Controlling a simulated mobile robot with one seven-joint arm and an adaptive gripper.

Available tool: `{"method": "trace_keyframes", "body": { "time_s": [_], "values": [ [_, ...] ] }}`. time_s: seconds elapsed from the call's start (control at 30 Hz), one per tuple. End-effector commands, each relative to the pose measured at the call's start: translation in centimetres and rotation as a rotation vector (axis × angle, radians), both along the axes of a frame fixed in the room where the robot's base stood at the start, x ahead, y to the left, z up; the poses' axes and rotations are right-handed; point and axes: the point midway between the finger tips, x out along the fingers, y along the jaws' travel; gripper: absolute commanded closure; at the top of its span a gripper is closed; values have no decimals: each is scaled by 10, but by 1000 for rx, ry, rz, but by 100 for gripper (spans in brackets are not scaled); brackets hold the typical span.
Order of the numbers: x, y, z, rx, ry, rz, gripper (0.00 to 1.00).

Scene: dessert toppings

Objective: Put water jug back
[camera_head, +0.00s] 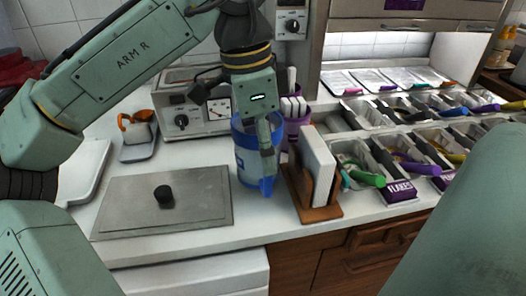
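A blue, partly clear water jug (244,160) stands upright on the white counter, left of the wooden holder. My gripper (266,150) reaches down from above, in front of the jug's near side, and overlaps it in the picture. A grey-green finger runs down the jug's front, and a blue part shows just below its tip. The fingers hide part of the jug, perhaps its handle. I cannot tell whether they are closed on it or only in front of it.
A wooden holder (319,213) with white cards or napkins stands close right of the jug. A grey lid with a black knob (163,197) lies to the left. A metal appliance (178,122) stands behind. Topping trays with coloured scoops (372,179) fill the right.

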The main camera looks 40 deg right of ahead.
Motion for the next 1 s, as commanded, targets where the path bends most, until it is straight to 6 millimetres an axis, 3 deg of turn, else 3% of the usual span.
{"method": "trace_keyframes", "body": {
  "time_s": [0.2,0.47,0.5,0.8,1.0],
  "values": [
    [0,0,-23,-2,-1,0,100],
    [0,0,-24,-3,-1,0,100],
    [0,0,-26,0,0,0,50],
    [0,0,-25,0,-1,1,30],
    [0,0,-25,0,-1,1,30]
  ]
}}
